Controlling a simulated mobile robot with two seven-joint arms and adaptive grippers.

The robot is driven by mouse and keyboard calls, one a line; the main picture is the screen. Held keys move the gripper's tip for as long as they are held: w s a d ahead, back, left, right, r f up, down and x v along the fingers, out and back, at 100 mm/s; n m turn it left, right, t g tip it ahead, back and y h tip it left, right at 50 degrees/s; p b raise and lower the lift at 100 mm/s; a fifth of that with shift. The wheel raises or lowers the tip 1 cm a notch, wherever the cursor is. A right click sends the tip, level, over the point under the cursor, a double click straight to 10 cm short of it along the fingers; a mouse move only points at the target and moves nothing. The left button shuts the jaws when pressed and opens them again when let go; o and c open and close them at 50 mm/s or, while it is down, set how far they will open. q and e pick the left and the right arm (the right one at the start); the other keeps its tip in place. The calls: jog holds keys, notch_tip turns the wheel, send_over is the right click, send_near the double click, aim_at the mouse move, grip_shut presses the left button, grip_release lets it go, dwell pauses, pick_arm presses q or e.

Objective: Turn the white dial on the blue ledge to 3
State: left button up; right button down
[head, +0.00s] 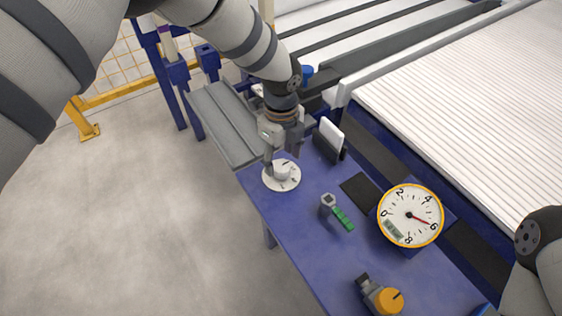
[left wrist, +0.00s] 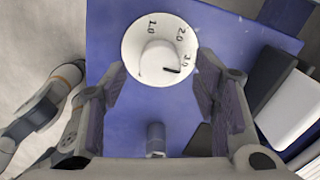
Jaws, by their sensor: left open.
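The white dial (head: 281,176) lies on the blue ledge (head: 300,232) near its left edge. In the left wrist view the dial (left wrist: 150,32) shows the marks 1.0, 2.0 and 3.0, and the dark line on its raised knob (left wrist: 159,60) points close to the 3.0 mark, slightly below it. My left gripper (head: 283,157) is over the dial in the head view. In the left wrist view my left gripper (left wrist: 160,88) is open, its fingers apart on either side and nothing clamped between them; contact with the knob cannot be told. My right gripper is out of view.
A round gauge (head: 409,216), a grey and green piece (head: 340,214), and a device with an orange knob (head: 388,300) stand along the ledge. A white plate in a dark holder (head: 330,138) stands close right of my left gripper. A conveyor lies behind.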

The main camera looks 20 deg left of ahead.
aim_at(281, 165)
pick_arm(q)
notch_tip(281, 165, up, 9)
jog(key=shift+r, duration=0.1)
dwell(0.3)
jog(key=s+f+n+g+h+p, duration=0.1)
jog(key=s+f+n+p, duration=0.4)
jog(key=s, duration=0.8)
jog(key=s+f+n+g+h+p, duration=0.15)
jog(key=s+f+n, duration=0.45)
jog(key=s, duration=0.6)
jog(key=s+a+r+n+y+p, duration=0.1)
jog(key=s+a+r+n+p, duration=0.1)
jog(key=s+n, duration=0.4)
jog(key=s+a+r+n+y+p, duration=0.1)
jog(key=s+a+r+n, duration=0.3)
jog(key=s, duration=0.9)
jog(key=shift+a+n+p, duration=0.85)
jog(key=shift+a+n, duration=0.1)
jog(key=shift+n, duration=0.05)
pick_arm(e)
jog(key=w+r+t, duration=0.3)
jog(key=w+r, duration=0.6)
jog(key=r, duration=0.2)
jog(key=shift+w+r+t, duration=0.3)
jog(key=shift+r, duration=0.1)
pick_arm(q)
jog(key=shift+r+y, duration=0.1)
jog(key=shift+y, duration=0.15)
